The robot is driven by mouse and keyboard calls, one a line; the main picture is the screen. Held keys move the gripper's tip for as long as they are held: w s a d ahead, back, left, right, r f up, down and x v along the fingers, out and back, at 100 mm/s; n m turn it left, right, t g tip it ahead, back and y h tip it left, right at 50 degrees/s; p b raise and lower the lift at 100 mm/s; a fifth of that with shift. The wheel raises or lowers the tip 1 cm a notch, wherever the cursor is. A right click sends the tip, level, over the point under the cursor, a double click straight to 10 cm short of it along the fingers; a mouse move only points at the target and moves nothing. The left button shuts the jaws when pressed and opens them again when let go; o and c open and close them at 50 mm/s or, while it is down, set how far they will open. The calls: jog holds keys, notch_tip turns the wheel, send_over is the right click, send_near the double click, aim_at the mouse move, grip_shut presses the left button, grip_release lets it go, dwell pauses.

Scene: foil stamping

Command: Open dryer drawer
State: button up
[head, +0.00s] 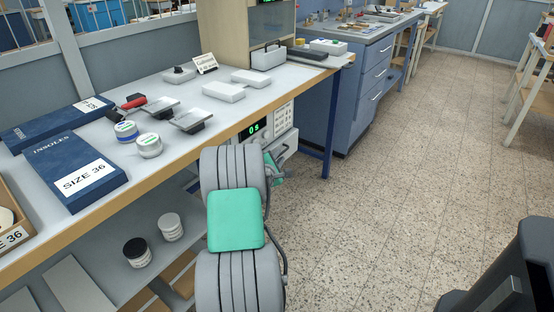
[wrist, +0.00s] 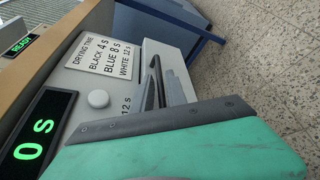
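The dryer (head: 283,115) is a pale box under the front of the left workbench, with a green-lit display. In the wrist view its front panel (wrist: 72,57) carries a drying time label, a round white knob (wrist: 98,99) and a display (wrist: 35,135) reading 0 S. A pale drawer front (wrist: 172,62) stands beside the label, with a dark handle-like bar (wrist: 154,80) at it. My gripper (head: 279,160) is at the drawer, largely hidden behind my arm. A grey finger edge and green casing fill the lower wrist view. Contact and finger opening are unclear.
The workbench (head: 205,110) holds blue insole boxes (head: 75,172), round tins (head: 149,145) and pale boxes. Jars (head: 170,227) stand on its lower shelf. A blue bench leg (head: 329,130) and blue drawer cabinet (head: 345,85) stand beyond.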

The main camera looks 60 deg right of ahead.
jog(key=shift+w+d, duration=0.1)
jog(key=shift+d, duration=0.15)
jog(key=shift+c, duration=0.5)
grip_shut()
jog(key=shift+a+f, duration=0.1)
jog(key=shift+f, duration=0.05)
dwell(0.6)
